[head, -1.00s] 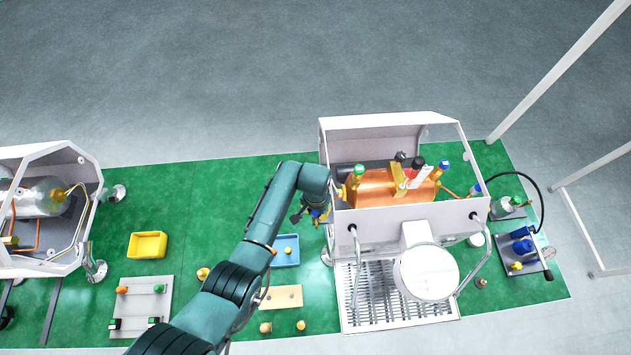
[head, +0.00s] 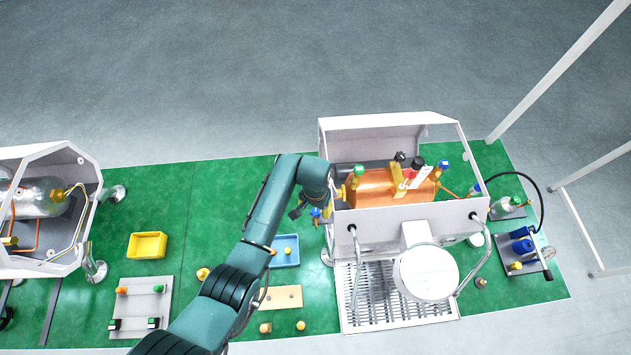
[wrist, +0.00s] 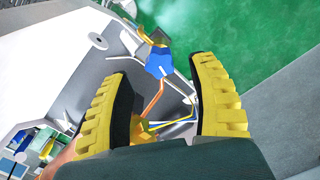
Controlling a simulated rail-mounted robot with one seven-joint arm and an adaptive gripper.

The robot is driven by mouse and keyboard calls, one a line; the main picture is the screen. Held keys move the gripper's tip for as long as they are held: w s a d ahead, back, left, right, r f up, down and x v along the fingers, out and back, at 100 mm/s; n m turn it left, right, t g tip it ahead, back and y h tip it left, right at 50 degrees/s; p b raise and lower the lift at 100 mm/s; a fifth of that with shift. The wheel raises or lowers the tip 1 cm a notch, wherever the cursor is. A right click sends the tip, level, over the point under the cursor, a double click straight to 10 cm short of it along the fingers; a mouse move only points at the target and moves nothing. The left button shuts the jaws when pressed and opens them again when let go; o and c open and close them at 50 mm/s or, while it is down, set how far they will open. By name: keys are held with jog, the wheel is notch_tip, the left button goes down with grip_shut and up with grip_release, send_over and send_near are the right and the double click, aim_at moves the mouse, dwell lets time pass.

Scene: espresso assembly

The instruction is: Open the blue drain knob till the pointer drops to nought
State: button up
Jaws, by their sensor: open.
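The blue drain knob (head: 315,212) shows at the left side of the white espresso machine, low beside the copper boiler (head: 385,188). In the wrist view the blue knob (wrist: 160,64) sits on a brass fitting just beyond and between my fingertips. My gripper (wrist: 160,84) is open, its two yellow ribbed fingers apart with nothing held. In the head view my gripper (head: 299,208) is partly hidden by my arm, close to the knob's left. A small round dial (head: 548,253) shows at the far right; its pointer is too small to read.
The machine's white housing (head: 395,219) stands right of my gripper. A blue tray (head: 286,262), a tan board (head: 281,297) and a yellow bin (head: 147,245) lie on the green mat. The mat behind my arm is clear.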

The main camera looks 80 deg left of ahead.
aim_at(317, 211)
notch_tip(317, 211, up, 9)
jog(key=shift+f, duration=0.2)
dwell(0.4)
jog(key=w+d+r+m+t+y, duration=0.2)
jog(key=w+r+t+y, duration=0.15)
jog(key=w+r, duration=0.75)
jog(key=w+d+r+m+t+y, duration=0.25)
jog(key=w+d+r+t, duration=0.45)
jog(key=w+d+r, duration=0.5)
jog(key=d+r+m+t+h, duration=0.2)
jog(key=d+r+m+t, duration=0.3)
jog(key=d+r, duration=1)
jog(key=s+d+r+t+h, duration=0.4)
jog(key=s+d+r+t, duration=0.2)
jog(key=r, duration=0.8)
jog(key=s+d+m, duration=0.1)
jog(key=s+d, duration=0.1)
jog(key=d, duration=0.2)
jog(key=shift+s+d+t+h, duration=0.15)
jog(key=shift+d+t+h, duration=0.1)
jog(key=shift+t+h, duration=0.15)
